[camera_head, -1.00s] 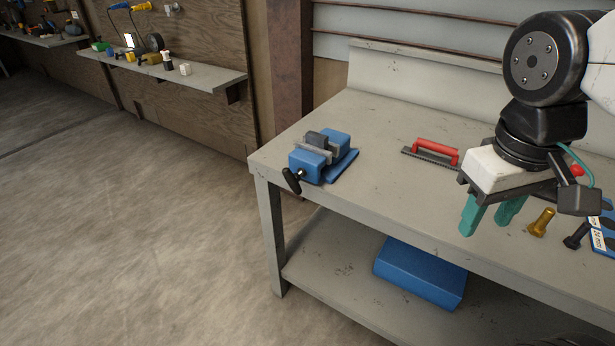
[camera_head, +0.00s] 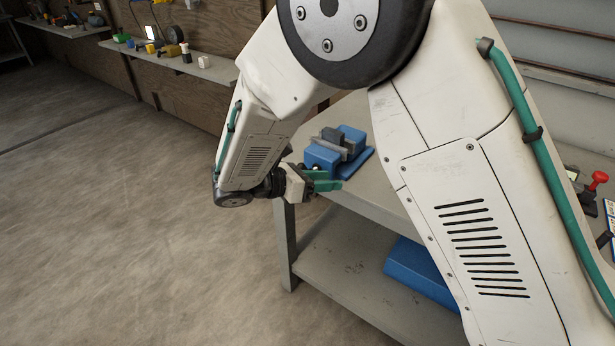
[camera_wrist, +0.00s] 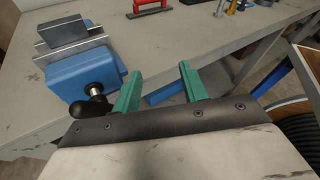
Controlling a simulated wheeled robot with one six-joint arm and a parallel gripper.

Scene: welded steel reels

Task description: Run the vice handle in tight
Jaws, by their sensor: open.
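The blue vice (camera_head: 322,160) stands at the corner of the grey workbench, with a dark grey block (camera_head: 331,135) between its jaws. In the wrist view the vice (camera_wrist: 82,77) is at upper left, with the grey block (camera_wrist: 62,30) in it. Its black handle (camera_wrist: 94,107) is on a short metal screw at the front, partly hidden behind my left green finger. My gripper (camera_wrist: 160,88) is open and empty, with the handle outside the fingers, to their left. In the head view my gripper (camera_head: 325,181) is just in front of the vice; the handle is hidden there.
A red-handled tool (camera_wrist: 150,5) lies farther back on the bench (camera_wrist: 200,40). A blue box (camera_head: 420,272) sits on the lower shelf. A dark ribbed round object (camera_wrist: 295,135) is at the right of the wrist view. The floor left of the bench is clear.

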